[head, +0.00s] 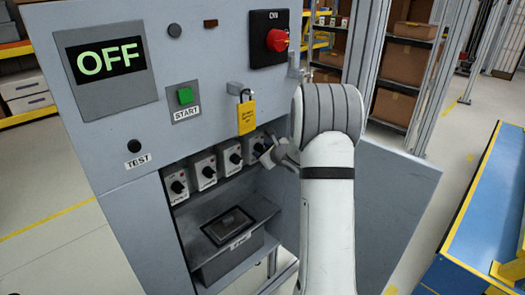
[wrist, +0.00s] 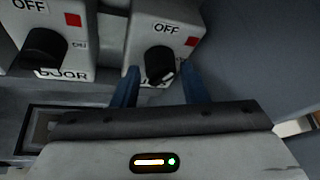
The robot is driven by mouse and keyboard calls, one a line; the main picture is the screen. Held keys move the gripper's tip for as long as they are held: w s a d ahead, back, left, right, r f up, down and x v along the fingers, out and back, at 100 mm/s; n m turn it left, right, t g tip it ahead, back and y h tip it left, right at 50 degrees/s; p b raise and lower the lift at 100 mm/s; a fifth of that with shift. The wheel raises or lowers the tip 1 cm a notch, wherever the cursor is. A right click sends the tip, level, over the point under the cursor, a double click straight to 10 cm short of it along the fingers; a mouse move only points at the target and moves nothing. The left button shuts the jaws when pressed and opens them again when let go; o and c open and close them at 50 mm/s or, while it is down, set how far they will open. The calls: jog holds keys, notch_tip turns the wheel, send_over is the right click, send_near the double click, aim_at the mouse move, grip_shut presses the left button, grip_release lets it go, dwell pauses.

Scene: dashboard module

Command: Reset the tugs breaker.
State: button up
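Several white breakers with black rotary knobs stand in a row in the open cabinet. The rightmost breaker (wrist: 165,32) shows "OFF" and a red square in the wrist view; its lower label is mostly hidden, so I cannot read whether it is the tugs breaker. Its black knob (wrist: 160,62) lies between the two blue fingers of my gripper (wrist: 160,72), with a visible gap on both sides. My gripper is open. In the head view, my gripper (head: 268,153) is at the right end of the row, partly covering that breaker. The breaker beside it (wrist: 52,36) is labelled "DOOR".
The cabinet (head: 120,115) carries an "OFF" display (head: 105,62), a green START button (head: 185,95), a TEST button (head: 134,146), a red rotary switch (head: 277,40) and a yellow padlock (head: 246,116). A grey box (head: 232,250) sits below the breakers. The open door (head: 390,205) is at right.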

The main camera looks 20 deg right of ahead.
jog(key=shift+o, duration=1)
jog(key=v, duration=0.7)
jog(key=shift+s, duration=0.35)
jog(key=shift+r, duration=0.1)
